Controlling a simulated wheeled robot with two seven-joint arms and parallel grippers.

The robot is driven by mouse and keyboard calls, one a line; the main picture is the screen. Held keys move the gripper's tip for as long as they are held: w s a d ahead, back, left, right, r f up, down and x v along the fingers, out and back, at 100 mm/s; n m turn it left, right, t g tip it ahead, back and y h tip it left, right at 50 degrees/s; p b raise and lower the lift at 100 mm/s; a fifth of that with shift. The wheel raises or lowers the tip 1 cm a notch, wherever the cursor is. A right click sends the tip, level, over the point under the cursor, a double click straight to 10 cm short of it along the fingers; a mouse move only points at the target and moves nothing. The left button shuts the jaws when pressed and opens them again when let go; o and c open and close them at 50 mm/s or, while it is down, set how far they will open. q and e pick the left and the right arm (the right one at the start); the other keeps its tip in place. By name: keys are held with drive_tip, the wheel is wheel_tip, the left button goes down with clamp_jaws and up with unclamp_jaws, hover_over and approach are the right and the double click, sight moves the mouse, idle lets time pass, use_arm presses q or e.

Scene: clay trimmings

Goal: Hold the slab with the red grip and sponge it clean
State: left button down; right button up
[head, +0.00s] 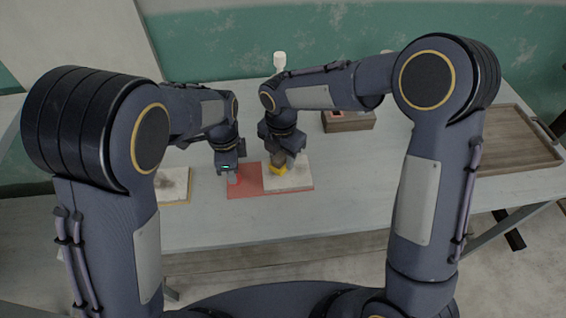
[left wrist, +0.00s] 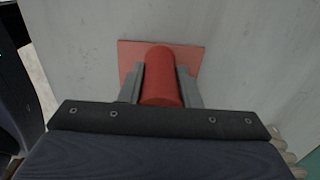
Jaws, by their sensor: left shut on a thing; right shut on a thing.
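The slab (head: 298,178) is pale with dark smudges and lies flat on the table. A flat red plate (head: 247,187) adjoins its left side; the plate also shows in the left wrist view (left wrist: 129,56). The red grip (left wrist: 160,78) is a thick red cylinder on that plate, between the fingers of my left gripper (left wrist: 160,85), which is shut on it. In the head view my left gripper (head: 232,174) mostly hides the grip. My right gripper (head: 280,161) is shut on the yellow sponge (head: 278,170), low over the slab's left part. I cannot tell whether the sponge touches the slab.
Another smudged pale slab (head: 173,183) with a yellow edge lies to the left, partly behind my left arm. A white bottle (head: 280,61) and a wooden box (head: 349,122) stand at the back. A wooden tray (head: 510,147) is at the right. The table front is clear.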

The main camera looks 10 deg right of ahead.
drive_tip(key=shift+w, duration=1.6)
drive_tip(key=shift+s+a, duration=0.15)
drive_tip(key=shift+a, duration=0.9)
drive_tip(key=shift+s, duration=4.9)
wheel_tip(320, 180, up, 8)
drive_tip(key=shift+d, duration=0.1)
